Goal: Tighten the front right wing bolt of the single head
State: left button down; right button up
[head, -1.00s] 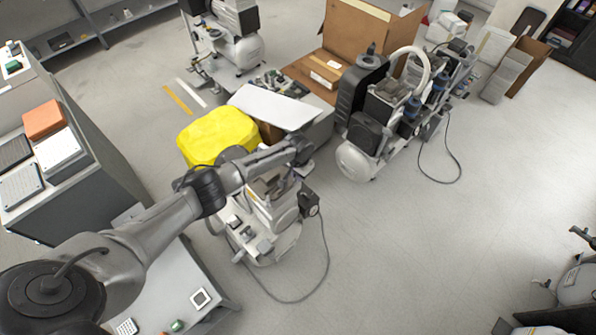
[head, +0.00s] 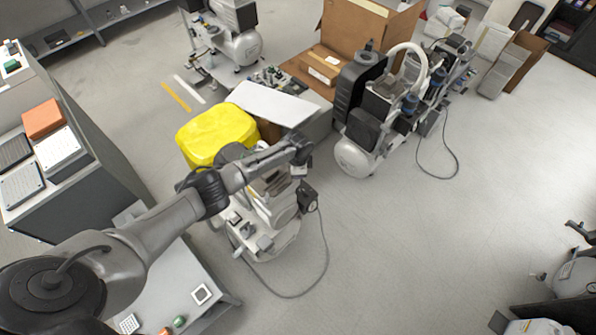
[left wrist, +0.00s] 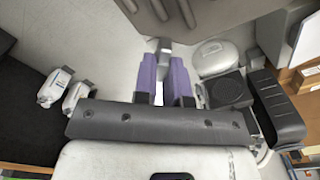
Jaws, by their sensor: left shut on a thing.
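The single head compressor (head: 275,205) stands in the middle of the head view, a pale machine partly hidden behind my left arm. My left gripper (head: 299,171) is at its upper right side, pointing down. In the left wrist view, the two purple fingers (left wrist: 163,68) are close together, shut on a small grey piece (left wrist: 164,44) at their tips. It appears to be the wing bolt, but its shape is mostly hidden. A grey-brown panel with dark slots fills the top of that view, just beyond the fingertips. My right gripper is not in view.
A larger compressor with a white tank (head: 357,158) stands to the right and behind. A yellow container (head: 215,133) and a box with a white lid (head: 272,104) stand behind the arm. A cable (head: 318,262) loops on the floor. Open floor lies to the right.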

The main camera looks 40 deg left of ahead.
pick_arm(q)
jog(key=shift+m, duration=0.6)
jog(key=c, duration=1.2)
grip_release()
jog(key=shift+r, duration=0.1)
jog(key=shift+r, duration=0.3)
notch_tip(320, 180, up, 13)
jog(key=p, duration=0.3)
